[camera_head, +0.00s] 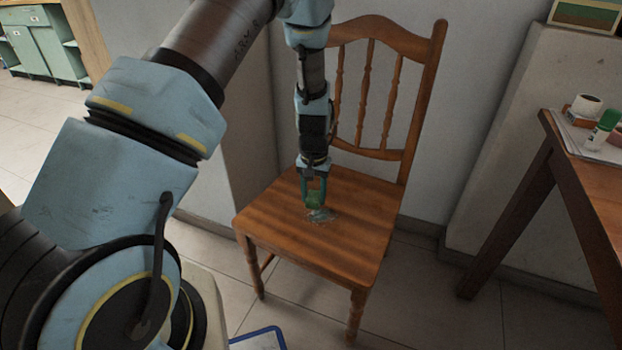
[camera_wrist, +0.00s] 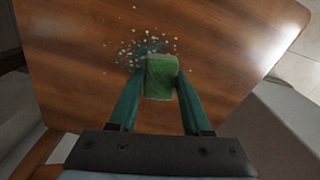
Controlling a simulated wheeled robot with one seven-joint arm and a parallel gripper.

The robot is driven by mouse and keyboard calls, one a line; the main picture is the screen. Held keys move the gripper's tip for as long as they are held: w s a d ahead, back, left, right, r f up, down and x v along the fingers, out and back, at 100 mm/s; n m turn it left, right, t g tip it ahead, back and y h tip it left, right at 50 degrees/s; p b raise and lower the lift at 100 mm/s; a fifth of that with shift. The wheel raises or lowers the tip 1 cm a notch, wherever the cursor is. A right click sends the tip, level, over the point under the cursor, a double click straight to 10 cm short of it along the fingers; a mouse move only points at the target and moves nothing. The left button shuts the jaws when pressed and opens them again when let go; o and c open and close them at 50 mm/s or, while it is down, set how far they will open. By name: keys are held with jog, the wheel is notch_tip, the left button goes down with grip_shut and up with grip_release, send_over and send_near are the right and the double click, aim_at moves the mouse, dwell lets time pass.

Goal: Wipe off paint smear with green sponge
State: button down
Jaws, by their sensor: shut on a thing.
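My gripper (camera_head: 314,190) is shut on the green sponge (camera_wrist: 161,77), low over the seat of the wooden chair (camera_head: 280,238). The sponge sits between the two green fingers in the wrist view. The paint smear (camera_head: 321,216) is a pale blue-grey patch with light specks on the seat, right by the sponge. In the wrist view the smear (camera_wrist: 138,50) shows beyond and to the left of the sponge, which hides part of it. I cannot tell whether the sponge touches the seat.
The chair's slatted back (camera_head: 385,90) rises behind my gripper. A wooden table (camera_head: 592,190) at the right bears a green-capped bottle (camera_head: 603,130) and a white roll (camera_head: 586,104). A blue-edged thing (camera_head: 262,338) lies on the floor in front of the chair.

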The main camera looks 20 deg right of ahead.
jog(key=shift+r+p, duration=1.6)
jog(key=shift+r, duration=0.8)
